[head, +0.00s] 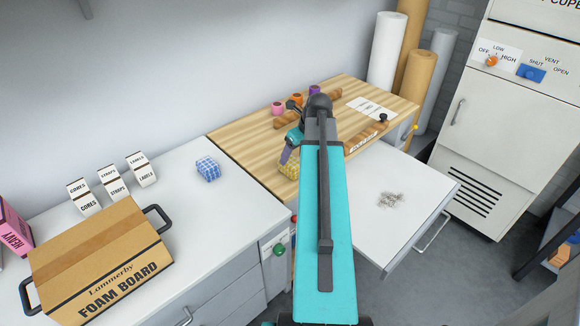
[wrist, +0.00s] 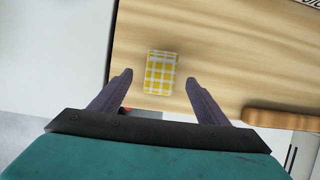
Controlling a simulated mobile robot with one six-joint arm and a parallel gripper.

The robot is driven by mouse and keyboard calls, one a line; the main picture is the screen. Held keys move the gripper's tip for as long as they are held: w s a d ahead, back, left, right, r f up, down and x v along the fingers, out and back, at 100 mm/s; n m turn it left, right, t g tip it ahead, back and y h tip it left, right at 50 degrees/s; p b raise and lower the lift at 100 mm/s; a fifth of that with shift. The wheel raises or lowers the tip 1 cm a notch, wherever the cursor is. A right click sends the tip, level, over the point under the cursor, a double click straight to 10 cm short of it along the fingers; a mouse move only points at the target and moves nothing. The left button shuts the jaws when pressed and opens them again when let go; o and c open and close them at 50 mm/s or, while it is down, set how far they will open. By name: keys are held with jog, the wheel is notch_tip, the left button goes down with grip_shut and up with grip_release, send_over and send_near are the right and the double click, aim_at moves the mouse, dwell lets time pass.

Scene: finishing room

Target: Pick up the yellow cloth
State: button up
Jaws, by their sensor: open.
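The yellow cloth (wrist: 161,73) is a folded, yellow-and-white checked piece lying flat on the wooden board top. In the wrist view it sits just beyond and between my fingertips. In the head view the yellow cloth (head: 290,166) shows at the board's front edge, partly hidden by my arm. My gripper (wrist: 159,80) is open and empty, its two fingers spread wider than the cloth. In the head view my gripper (head: 289,147) is mostly hidden behind the arm, with part of one finger showing near the cloth.
A blue checked cloth (head: 208,168) lies on the white counter (head: 180,210) at left. A foam board box (head: 95,262) stands in front of it. Spools (head: 298,100) stand at the back of the wooden top (head: 250,131).

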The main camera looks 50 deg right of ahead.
aim_at(291, 161)
jog(key=shift+x, duration=0.75)
jog(key=shift+p+x, duration=0.9)
jog(key=shift+x, duration=1.7)
jog(key=shift+s, duration=0.1)
jog(key=shift+d, duration=0.1)
jog(key=shift+c, duration=0.2)
jog(key=c, duration=1.1)
